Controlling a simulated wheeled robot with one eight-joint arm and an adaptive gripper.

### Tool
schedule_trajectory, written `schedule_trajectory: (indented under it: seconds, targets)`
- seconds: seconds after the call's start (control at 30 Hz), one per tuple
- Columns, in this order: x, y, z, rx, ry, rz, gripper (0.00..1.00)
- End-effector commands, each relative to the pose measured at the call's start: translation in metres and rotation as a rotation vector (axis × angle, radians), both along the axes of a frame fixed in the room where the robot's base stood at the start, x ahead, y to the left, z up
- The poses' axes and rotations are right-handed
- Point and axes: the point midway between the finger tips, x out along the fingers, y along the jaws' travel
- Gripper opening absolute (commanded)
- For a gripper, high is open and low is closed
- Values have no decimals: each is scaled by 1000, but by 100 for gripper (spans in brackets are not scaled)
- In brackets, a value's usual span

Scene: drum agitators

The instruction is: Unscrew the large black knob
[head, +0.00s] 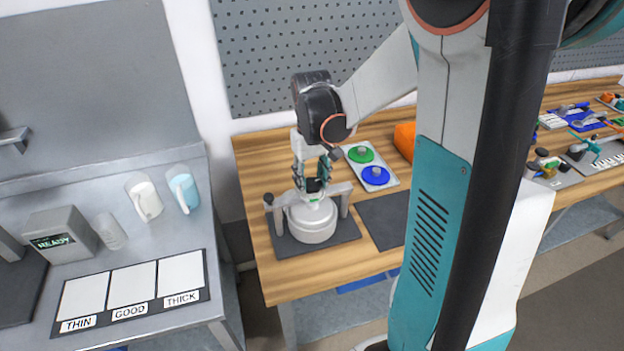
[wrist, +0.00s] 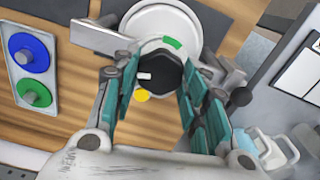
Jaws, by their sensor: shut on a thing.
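The large black knob (wrist: 158,73) sits on top of a round white-grey drum unit (wrist: 193,25), seen from above in the wrist view. It has a white mark on it. The drum unit also shows in the head view (head: 312,222), on a dark mat on the wooden bench. My gripper (wrist: 158,85) points down at the knob, with one teal finger on each side of it, closed around it. In the head view my gripper (head: 312,180) is directly above the drum, and its fingers mostly hide the knob.
A tray with a green disc (head: 360,154) and a blue disc (head: 375,176) lies behind and right of the drum. An empty dark mat (head: 385,220) is to the right. A smaller black ball-shaped knob (wrist: 241,97) sticks out beside the drum. A metal counter with pitchers (head: 144,198) stands left.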

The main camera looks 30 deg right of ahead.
Motion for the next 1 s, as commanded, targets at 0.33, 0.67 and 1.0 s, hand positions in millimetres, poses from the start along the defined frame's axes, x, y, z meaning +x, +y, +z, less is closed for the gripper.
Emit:
schedule_trajectory:
  seconds: [0.33, 0.67, 1.0]
  targets:
    - [-1, 1, -1, 1, 1, 329, 17]
    - [-1, 2, -2, 1, 1, 642, 17]
    - [-2, 2, -2, 1, 1, 923, 17]
